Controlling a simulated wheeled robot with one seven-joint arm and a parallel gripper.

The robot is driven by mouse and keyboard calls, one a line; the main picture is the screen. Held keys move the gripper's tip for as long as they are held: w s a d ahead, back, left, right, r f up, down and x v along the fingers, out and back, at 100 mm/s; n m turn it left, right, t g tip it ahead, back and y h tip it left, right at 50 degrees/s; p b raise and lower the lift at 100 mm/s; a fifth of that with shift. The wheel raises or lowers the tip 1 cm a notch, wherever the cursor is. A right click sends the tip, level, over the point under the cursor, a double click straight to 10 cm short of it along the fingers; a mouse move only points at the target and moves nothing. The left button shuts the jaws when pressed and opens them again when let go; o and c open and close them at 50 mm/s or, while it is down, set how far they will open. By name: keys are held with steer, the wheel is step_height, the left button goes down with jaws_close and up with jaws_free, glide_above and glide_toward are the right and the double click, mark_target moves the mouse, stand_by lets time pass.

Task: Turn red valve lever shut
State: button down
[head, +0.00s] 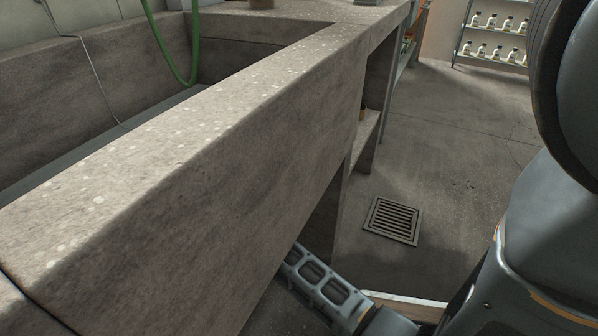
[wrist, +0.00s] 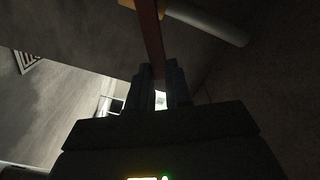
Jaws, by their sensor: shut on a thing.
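The red valve lever (wrist: 151,38) runs down from the top of the wrist view to my gripper (wrist: 159,74). My gripper's two dark fingers are shut on the lever's near end, one on each side. A yellow-orange part (wrist: 128,3), which may be the valve body, shows at the lever's far end and is cut off by the frame edge. A grey pipe (wrist: 215,27) leads from there to the right. The head view shows neither lever nor gripper, as the concrete bench (head: 190,190) hides them.
My arm reaches in under the bench, close to its concrete side wall. A floor drain grate (head: 392,220) lies on open floor right of the bench, and also shows in the wrist view (wrist: 28,60). Shelves with several bottles (head: 492,35) stand far back right. A green hose (head: 165,50) hangs into the basin.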

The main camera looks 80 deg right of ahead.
steer(key=shift+s+a+f+m, duration=0.1)
steer(key=shift+s+f+m, duration=0.15)
steer(key=shift+f+m, duration=0.6)
steer(key=shift+s+a+f+m, duration=0.1)
steer(key=shift+s+f+m, duration=0.25)
steer(key=shift+m, duration=0.9)
steer(key=shift+w+f, duration=0.1)
steer(key=shift+f, duration=0.05)
steer(key=c, duration=1)
jaws_free()
steer(key=shift+c, duration=0.2)
steer(key=v, duration=0.7)
steer(key=shift+a, duration=0.35)
steer(key=shift+w, duration=0.1)
